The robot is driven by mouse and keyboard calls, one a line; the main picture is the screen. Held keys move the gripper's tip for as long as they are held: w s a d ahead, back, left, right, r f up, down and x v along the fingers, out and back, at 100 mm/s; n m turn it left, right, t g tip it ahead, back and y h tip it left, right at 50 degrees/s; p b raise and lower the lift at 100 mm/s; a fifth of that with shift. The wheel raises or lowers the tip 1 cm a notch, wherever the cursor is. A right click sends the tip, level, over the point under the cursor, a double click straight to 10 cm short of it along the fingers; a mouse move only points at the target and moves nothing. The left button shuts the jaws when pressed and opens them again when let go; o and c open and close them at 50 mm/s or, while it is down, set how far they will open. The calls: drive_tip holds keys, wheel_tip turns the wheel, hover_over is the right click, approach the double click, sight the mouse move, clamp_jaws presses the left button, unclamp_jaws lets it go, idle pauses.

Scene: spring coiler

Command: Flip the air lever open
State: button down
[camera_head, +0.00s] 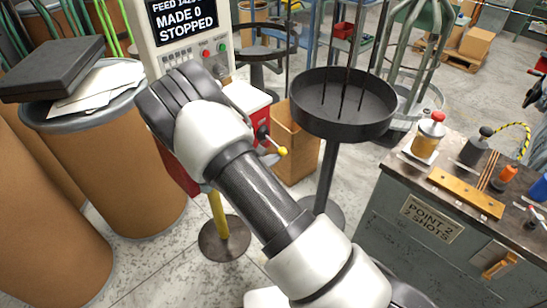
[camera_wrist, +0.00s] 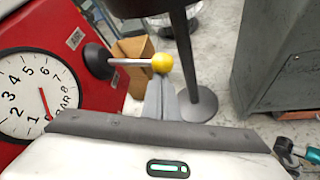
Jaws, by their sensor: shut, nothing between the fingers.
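The air lever is a thin metal rod with a yellow ball knob. In the wrist view the lever (camera_wrist: 135,62) sticks out sideways to the right from a black hub on a red panel, and its knob is at the rod's right end. In the head view the lever's knob (camera_head: 283,151) shows just right of my arm. My gripper (camera_wrist: 161,82) has its grey fingers together and empty, with the tips right below the knob in the wrist view. I cannot tell whether they touch it.
A round pressure gauge (camera_wrist: 35,95) marked BAR sits on the red panel, left of the lever. A black round tray on a stand (camera_head: 345,110) is close on the right. A cardboard box (camera_head: 292,145) stands behind the lever. A grey workbench (camera_head: 430,200) is at right.

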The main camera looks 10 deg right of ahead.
sight(282, 150)
drive_tip(key=r+p, duration=0.1)
drive_tip(key=p, duration=0.1)
drive_tip(key=r+n+g+p, duration=0.1)
drive_tip(key=shift+s+d+r+h, duration=0.15)
drive_tip(key=shift+d+r+h, duration=0.15)
drive_tip(key=shift+h, duration=0.1)
drive_tip(key=shift+s+r+n+g+h+p, duration=0.1)
drive_tip(key=shift+r+n+g+h+p, duration=0.2)
drive_tip(key=shift+r+n+g+p, duration=0.65)
drive_tip(key=shift+a+r+t+p, duration=0.1)
drive_tip(key=shift+r+t+p, duration=0.25)
drive_tip(key=shift+r, duration=0.5)
wheel_tip(282, 150, down, 5)
drive_tip(key=b, duration=0.4)
drive_tip(key=w+a+p+v, duration=0.1)
drive_tip(key=p+v, duration=0.1)
drive_tip(key=v, duration=1.9)
drive_tip(key=shift+w+p, duration=0.2)
drive_tip(key=shift+p, duration=0.15)
